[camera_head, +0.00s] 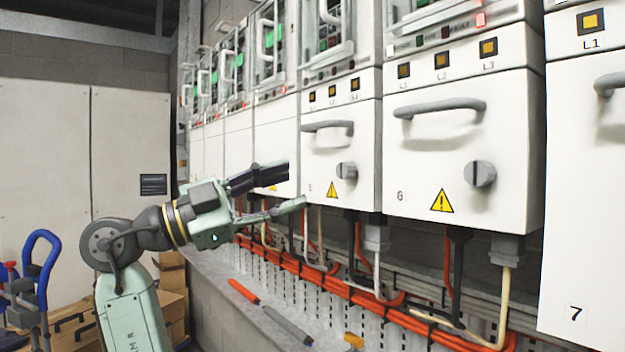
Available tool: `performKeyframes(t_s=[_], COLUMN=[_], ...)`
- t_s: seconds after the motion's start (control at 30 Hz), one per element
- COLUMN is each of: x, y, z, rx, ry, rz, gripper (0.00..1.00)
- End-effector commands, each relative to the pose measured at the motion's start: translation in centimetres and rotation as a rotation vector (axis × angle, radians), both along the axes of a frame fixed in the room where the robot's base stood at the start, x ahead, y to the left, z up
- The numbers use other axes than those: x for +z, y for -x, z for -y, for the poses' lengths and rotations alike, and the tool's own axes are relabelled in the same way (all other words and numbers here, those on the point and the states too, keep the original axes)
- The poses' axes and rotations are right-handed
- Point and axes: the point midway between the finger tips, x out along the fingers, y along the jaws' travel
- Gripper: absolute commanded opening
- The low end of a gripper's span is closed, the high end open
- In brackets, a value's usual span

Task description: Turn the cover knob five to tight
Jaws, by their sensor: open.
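The cover knob five (346,172) is a small round grey knob at the lower right of a white cover (335,155). The cover's mark is small and looks like a 5, beside a yellow warning triangle. The knob is in plain view; its exact angle is hard to read. My gripper (294,189) is open and empty, with a dark upper finger and a grey-green lower finger pointing right. In the picture its tips are left of the knob, overlapping the neighbouring cover's lower part, and nothing is between them. The depth gap to the panels cannot be told.
A similar cover with a knob (480,174) and a grey bar handle (440,107) stands to the right, and panel 7 (577,250) beyond it. Orange cables (330,284) run below the covers. Tools lie on the ledge (240,320). A blue-handled trolley (42,265) stands at left.

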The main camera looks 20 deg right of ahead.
Motion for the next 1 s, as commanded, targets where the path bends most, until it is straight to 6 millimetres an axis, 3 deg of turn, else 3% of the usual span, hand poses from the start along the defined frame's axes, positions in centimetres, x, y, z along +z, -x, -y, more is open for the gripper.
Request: performKeyframes(t_s=[0.2,0.6,0.67,0.77,0.83,0.9,1.0], x=[-0.7,-0.8,-0.9,-1.0,-1.2,-1.4,-1.7], y=[0.1,0.2,-0.5,-2.8,-4.7,-6.1,-6.1], z=[-2.3,-2.6,-3.3,-6.5,-10.4,-15.4,-23.1], rx=[0.001,0.0,0.038,0.189,0.346,0.52,0.752], ry=[0.001,0.0,0.017,0.09,0.177,0.289,0.46], rz=[0.0,0.0,-0.017,-0.077,-0.125,-0.161,-0.17], gripper=[0.44,0.44,0.44,0.44,0.44,0.44,0.44])
